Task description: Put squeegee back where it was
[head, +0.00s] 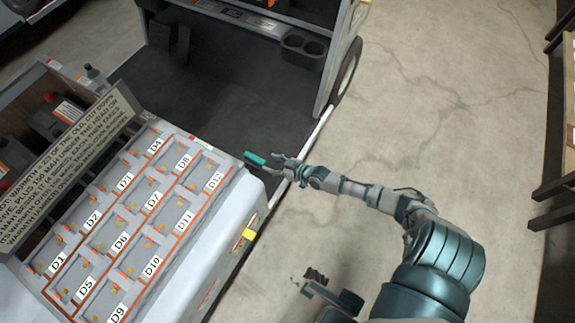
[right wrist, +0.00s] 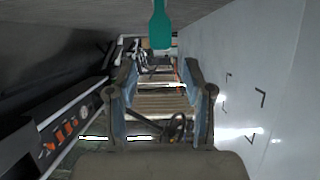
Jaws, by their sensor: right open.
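The squeegee, a small teal piece (head: 255,159), shows in the head view at the right back corner of the grey tray block with labelled compartments. In the right wrist view its teal handle (right wrist: 160,27) hangs in from the top edge, centred beyond the fingertips. My right gripper (head: 281,163) is open, just right of the squeegee with its fingers toward it. In the right wrist view the open fingers (right wrist: 160,78) have nothing between them. I cannot tell what supports the squeegee.
The tray block (head: 215,255) has cells labelled D1 upward. A warning sign (head: 70,160) leans over dark batteries at left. The cart's dark floor (head: 205,95) lies behind, with cup holders (head: 303,45) beyond. Concrete floor (head: 440,110) is open at right, with a shelf at the far right edge.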

